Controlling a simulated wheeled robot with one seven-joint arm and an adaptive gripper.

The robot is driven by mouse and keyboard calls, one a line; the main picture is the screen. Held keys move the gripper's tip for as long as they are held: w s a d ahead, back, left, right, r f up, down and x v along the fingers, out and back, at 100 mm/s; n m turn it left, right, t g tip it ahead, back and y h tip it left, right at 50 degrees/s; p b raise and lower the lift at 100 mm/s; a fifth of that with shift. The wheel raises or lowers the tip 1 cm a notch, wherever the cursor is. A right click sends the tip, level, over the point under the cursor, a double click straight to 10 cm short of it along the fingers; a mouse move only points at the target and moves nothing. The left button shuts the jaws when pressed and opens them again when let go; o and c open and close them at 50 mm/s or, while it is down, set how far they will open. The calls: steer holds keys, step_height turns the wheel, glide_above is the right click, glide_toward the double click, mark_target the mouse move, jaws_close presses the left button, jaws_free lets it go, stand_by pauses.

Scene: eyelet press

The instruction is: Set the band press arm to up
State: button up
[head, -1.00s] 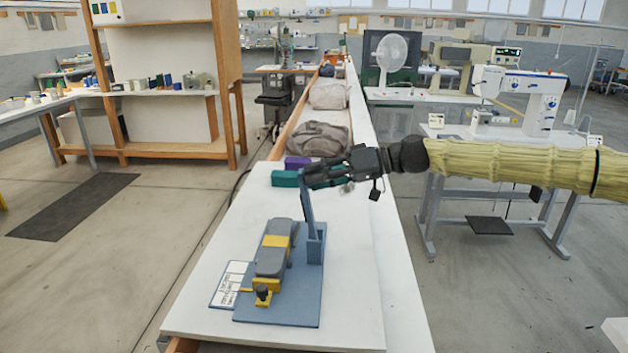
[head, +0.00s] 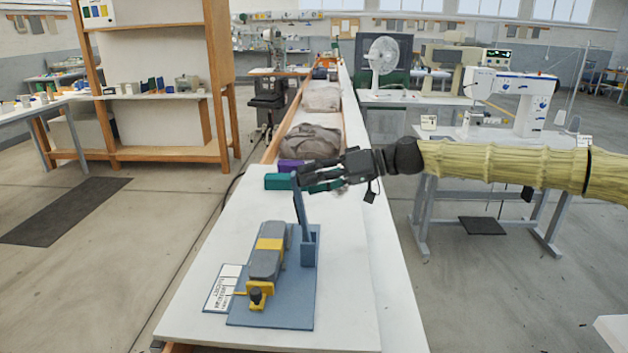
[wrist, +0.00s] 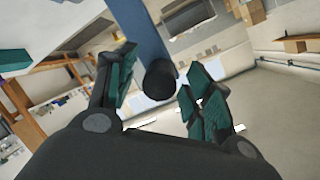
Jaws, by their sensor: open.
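The band press (head: 268,258) sits on a blue base plate on the white bench, with a grey body and a yellow band around it. Its blue press arm (head: 300,208) rises from a bracket at the right of the plate and stands nearly upright, leaning slightly left. My gripper (head: 303,178) reaches in from the right at the top of this arm. In the wrist view my gripper (wrist: 160,92) is open, with the black knob (wrist: 160,80) at the arm's end between its dark green fingers. Gaps show on both sides; contact cannot be told. The fingers hide the arm's top in the head view.
A green block (head: 278,181) and a purple block (head: 290,165) lie on the bench just behind the arm. Grey cloth bundles (head: 311,141) lie farther back. A printed card (head: 223,288) lies left of the plate. The bench right of the press is clear.

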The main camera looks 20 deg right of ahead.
steer(key=v, duration=1.2)
steer(key=shift+d+f, duration=0.2)
